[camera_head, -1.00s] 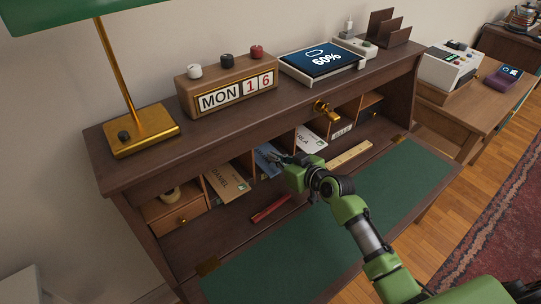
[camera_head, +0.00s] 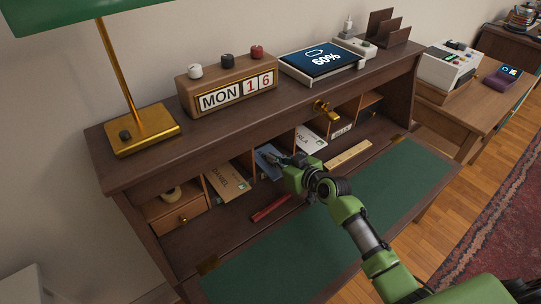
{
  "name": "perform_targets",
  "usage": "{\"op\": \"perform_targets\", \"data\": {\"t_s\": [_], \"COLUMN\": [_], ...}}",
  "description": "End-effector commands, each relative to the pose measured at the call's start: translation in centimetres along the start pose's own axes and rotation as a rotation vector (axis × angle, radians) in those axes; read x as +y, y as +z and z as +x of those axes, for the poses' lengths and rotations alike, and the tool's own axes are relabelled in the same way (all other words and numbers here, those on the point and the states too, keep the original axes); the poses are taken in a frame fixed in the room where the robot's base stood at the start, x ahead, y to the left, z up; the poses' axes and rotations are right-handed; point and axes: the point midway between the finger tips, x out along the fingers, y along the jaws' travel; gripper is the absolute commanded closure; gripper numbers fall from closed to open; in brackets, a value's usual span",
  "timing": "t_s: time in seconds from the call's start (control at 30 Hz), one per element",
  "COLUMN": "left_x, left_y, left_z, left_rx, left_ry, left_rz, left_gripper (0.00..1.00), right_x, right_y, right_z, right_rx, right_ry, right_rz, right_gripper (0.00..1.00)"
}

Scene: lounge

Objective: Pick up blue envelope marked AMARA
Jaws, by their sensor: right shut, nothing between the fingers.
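The blue envelope (camera_head: 266,163) leans in a pigeonhole of the wooden desk, between the brown DANIEL envelope and a white one. Any name on it is too small and too covered to read. My right gripper (camera_head: 276,159) reaches in from the lower right, with its fingertips at the blue envelope's right side and hiding part of it. Its fingers are shut with nothing between them; whether they touch the envelope I cannot tell. My left gripper is out of view.
The DANIEL envelope (camera_head: 227,183) stands left of the blue one, the white envelope (camera_head: 309,139) right. Wooden dividers separate the slots. A red stick (camera_head: 270,208) and a wooden ruler (camera_head: 348,155) lie in front. The green desk mat (camera_head: 290,255) is clear.

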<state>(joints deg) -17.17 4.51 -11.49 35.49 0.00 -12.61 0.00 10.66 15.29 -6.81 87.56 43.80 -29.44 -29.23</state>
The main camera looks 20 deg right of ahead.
Motion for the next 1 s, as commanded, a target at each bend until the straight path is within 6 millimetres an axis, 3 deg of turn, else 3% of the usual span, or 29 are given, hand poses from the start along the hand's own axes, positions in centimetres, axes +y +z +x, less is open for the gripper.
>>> {"op": "perform_targets", "data": {"t_s": [0.03, 0.27, 0.7, 1.0], "left_x": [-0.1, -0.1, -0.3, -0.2], "left_y": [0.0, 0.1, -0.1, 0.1], "left_z": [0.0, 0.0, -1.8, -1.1], "left_rx": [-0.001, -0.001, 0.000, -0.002], "left_ry": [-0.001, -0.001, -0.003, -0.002], "left_rz": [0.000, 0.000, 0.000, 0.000], "left_gripper": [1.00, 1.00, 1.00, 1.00], "right_x": [-0.2, -0.2, -0.4, -0.3], "right_y": [1.3, 1.4, -0.6, 1.4], "right_z": [-0.2, -0.1, -0.3, -5.5], "right_rx": [-0.025, -0.026, -0.023, -0.019], "right_ry": [-0.005, -0.005, -0.002, 0.000], "right_rz": [0.002, 0.003, 0.001, 0.000], "right_gripper": [1.00, 1.00, 1.00, 1.00]}}
